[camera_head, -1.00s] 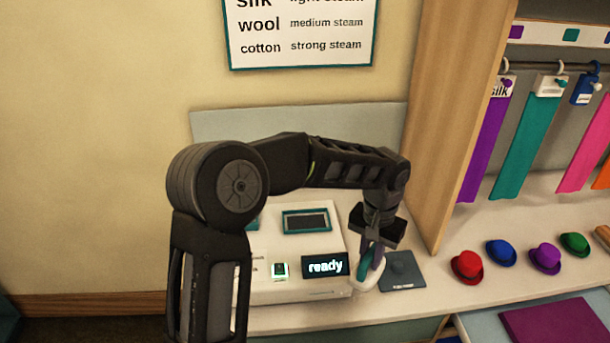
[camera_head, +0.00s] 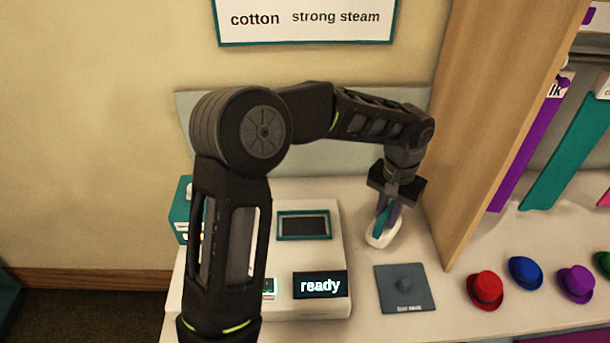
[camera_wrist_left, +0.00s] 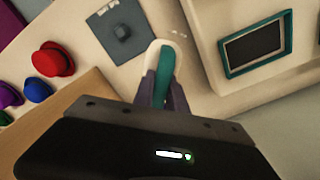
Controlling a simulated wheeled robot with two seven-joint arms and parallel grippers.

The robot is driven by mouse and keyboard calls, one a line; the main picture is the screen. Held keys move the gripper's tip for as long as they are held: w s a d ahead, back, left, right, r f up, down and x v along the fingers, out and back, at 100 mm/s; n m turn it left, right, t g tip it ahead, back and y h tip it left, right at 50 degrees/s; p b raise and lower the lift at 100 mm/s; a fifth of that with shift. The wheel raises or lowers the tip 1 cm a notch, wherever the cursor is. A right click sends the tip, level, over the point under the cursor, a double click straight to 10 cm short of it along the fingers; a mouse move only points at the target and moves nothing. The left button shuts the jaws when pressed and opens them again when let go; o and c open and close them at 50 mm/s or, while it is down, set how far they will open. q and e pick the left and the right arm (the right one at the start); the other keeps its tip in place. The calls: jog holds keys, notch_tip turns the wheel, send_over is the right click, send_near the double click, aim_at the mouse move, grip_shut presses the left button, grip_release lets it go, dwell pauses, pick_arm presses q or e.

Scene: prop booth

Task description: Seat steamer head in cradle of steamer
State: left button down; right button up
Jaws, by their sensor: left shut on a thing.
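The steamer (camera_head: 322,232) is a white box with a lit "ready" display (camera_head: 320,286). A teal-rimmed dark recess (camera_head: 304,225) on its top looks like the cradle; it also shows in the wrist view (camera_wrist_left: 256,45). My left gripper (camera_head: 387,216) is shut on the steamer head (camera_head: 378,241), a white oval piece with a teal handle. It holds the head right of the steamer and apart from the cradle. In the wrist view the head (camera_wrist_left: 178,50) extends beyond the fingers, which hide part of it. My right gripper is in neither current view.
A dark square pad (camera_head: 405,301) with a small knob lies in front of the held head. A wooden panel (camera_head: 495,110) rises to the right. Red (camera_head: 485,290), blue and purple hats stand beyond it. A teal box (camera_head: 186,212) stands left of the steamer.

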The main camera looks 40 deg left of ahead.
pick_arm(q)
jog(key=shift+a+r, duration=0.15)
jog(key=shift+a, duration=0.3)
jog(key=s+a+r+m+p, duration=0.1)
jog(key=s+a+r+m, duration=0.2)
jog(key=a, duration=0.5)
jog(key=s+a+r+m+p, duration=0.2)
jog(key=s+a+r+m, duration=0.1)
jog(key=s+a+m, duration=0.2)
jog(key=a+m, duration=0.2)
jog(key=a, duration=0.1)
jog(key=shift+a+r, duration=0.15)
jog(key=shift+a, duration=0.25)
jog(key=shift+s+f, duration=0.1)
jog(key=shift+f, duration=0.1)
jog(key=shift+f+b, duration=2.4)
jog(key=shift+f, duration=0.75)
jog(key=shift+f, duration=0.15)
